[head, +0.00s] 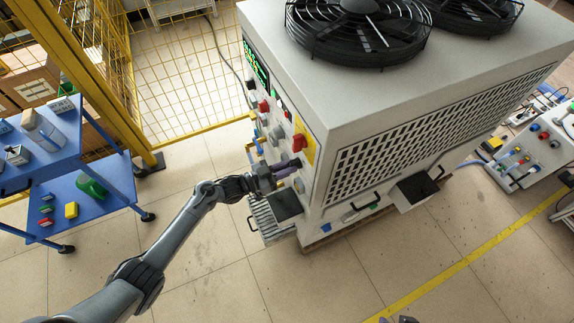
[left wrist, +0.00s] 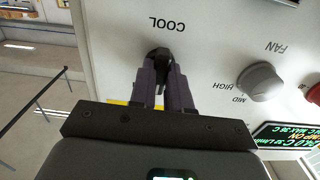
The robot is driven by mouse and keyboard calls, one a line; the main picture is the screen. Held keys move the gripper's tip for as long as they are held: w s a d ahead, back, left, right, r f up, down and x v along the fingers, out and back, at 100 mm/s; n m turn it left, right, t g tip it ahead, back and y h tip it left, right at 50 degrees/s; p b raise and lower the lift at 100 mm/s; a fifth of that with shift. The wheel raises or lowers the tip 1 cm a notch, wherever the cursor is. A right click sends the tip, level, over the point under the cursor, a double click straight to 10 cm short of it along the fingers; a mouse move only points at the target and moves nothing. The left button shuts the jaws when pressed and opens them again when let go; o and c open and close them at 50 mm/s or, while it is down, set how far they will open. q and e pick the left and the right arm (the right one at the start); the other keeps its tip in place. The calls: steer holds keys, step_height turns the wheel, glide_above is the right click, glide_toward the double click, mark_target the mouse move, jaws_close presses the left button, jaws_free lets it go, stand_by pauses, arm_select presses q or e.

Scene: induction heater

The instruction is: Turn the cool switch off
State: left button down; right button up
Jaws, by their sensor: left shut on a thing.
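The cool switch, a small black knob (left wrist: 160,53), sits on the light grey panel of the heater below the upside-down word COOL in the left wrist view. My left gripper (left wrist: 160,78) has its purple fingers closed on this knob, one on each side. In the head view my left gripper (head: 291,167) reaches from the left to the control face of the big grey machine (head: 320,90). The gripper and arm hide the switch there. The exact angle of the knob is hard to tell.
A grey FAN knob (left wrist: 260,82) and a green-lettered display (left wrist: 288,135) are near the switch. A red switch on a yellow plate (head: 302,140) is on the machine's control face. A blue cart (head: 100,165) stands at left, by a yellow fence (head: 165,70). Floor in front is clear.

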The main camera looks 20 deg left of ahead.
arm_select(q)
steer(key=shift+n+p, duration=0.3)
steer(key=shift+n, duration=0.7)
steer(key=c, duration=1.1)
jaws_free()
steer(key=shift+s+a, duration=0.1)
steer(key=p+v, duration=0.1)
steer(key=v, duration=0.9)
steer(key=shift+s+a, duration=0.15)
steer(key=shift+s, duration=0.1)
